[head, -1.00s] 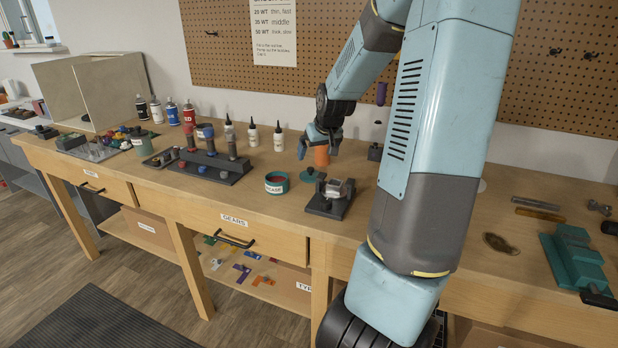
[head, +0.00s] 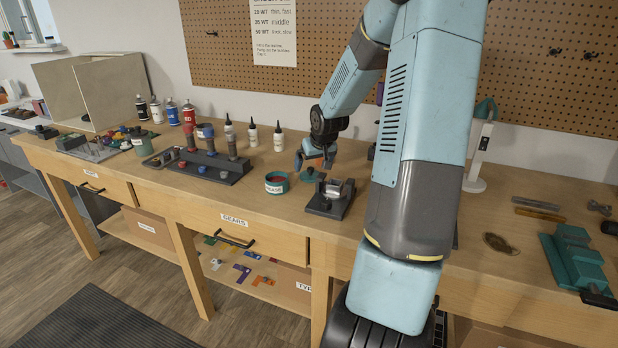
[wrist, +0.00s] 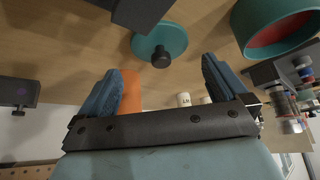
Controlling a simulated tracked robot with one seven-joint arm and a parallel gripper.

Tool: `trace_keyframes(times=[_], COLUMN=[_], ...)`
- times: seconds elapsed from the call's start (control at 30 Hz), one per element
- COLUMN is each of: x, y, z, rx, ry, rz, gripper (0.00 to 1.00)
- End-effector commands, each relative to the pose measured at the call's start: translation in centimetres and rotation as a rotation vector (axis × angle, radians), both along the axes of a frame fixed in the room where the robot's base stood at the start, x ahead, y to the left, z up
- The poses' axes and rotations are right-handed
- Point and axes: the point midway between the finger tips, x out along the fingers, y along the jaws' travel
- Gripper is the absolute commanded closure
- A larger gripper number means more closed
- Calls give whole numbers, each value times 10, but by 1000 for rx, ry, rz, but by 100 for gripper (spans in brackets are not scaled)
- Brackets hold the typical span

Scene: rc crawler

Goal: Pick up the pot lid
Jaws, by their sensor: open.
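The pot lid is a teal disc with a dark knob on top. It lies flat on the bench in the wrist view (wrist: 160,42), and in the head view it shows just right of the pot (head: 312,175). My gripper (wrist: 162,72) is open and empty; its two blue fingers are spread, with the lid's knob beyond the tips and roughly between them. In the head view my gripper (head: 314,157) hangs just above the lid, not visibly touching it. The open teal pot (head: 276,183) with red contents stands to the left; it is also in the wrist view (wrist: 240,20).
A dark metal fixture (head: 330,200) stands close in front of the lid. An orange cylinder (wrist: 130,92) shows behind the left finger in the wrist view. White bottles (head: 278,138) stand behind, and a dark rack (head: 210,165) is to the left.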

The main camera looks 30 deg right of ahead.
Motion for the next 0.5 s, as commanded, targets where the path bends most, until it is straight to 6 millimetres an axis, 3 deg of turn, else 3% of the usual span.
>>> trace_keyframes(times=[0.5], x=[19], y=[0], z=[-38], rx=[0], ry=[0], rz=[1], gripper=[0])
